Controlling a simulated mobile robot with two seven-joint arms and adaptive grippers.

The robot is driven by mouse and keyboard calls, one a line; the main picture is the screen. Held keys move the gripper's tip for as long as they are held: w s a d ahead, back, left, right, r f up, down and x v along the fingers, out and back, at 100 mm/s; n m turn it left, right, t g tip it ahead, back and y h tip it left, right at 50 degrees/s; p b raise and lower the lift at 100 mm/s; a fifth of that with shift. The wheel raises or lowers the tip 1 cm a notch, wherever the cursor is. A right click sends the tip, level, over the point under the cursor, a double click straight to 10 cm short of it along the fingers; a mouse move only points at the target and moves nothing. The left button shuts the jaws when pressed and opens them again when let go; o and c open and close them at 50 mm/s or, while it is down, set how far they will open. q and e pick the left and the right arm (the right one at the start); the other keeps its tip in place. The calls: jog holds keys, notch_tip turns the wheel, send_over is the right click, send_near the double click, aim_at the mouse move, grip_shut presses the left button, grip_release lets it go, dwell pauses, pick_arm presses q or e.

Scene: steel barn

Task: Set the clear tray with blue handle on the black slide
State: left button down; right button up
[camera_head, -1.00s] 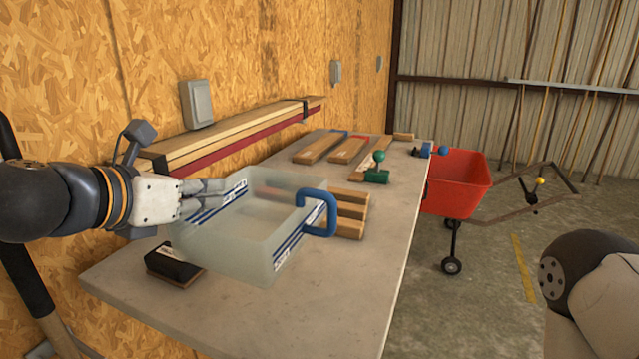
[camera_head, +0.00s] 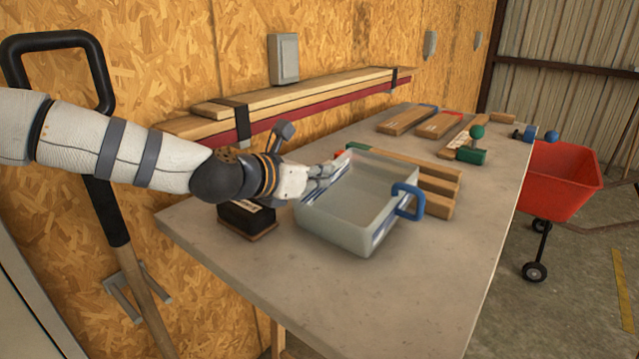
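The clear tray (camera_head: 345,232) is a frosted open box with a blue handle (camera_head: 409,203) on its right side. It is over the workbench, roughly level; I cannot tell whether its base touches the top. My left gripper (camera_head: 328,174) reaches in from the left and appears shut on the tray's left wall; the wall partly hides its fingertips. No part is clearly recognisable as a black slide. A black block with a brown base (camera_head: 246,218) sits left of the tray, below my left wrist. My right gripper is out of view.
Wooden pieces (camera_head: 436,205) lie just behind and right of the tray. A green clamp (camera_head: 471,155) and more boards (camera_head: 407,120) stand farther back. The bench top (camera_head: 415,285) is bare in front. A red cart (camera_head: 560,180) stands right; a shovel (camera_head: 108,200) leans left.

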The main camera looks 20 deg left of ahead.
pick_arm(q)
jog(key=c, duration=2.1)
grip_release()
jog(key=shift+s+f, duration=0.2)
jog(key=shift+f, duration=0.8)
jog(key=o, duration=0.3)
jog(key=shift+w, duration=0.1)
jog(key=shift+r, duration=0.2)
jog(key=shift+r, duration=0.1)
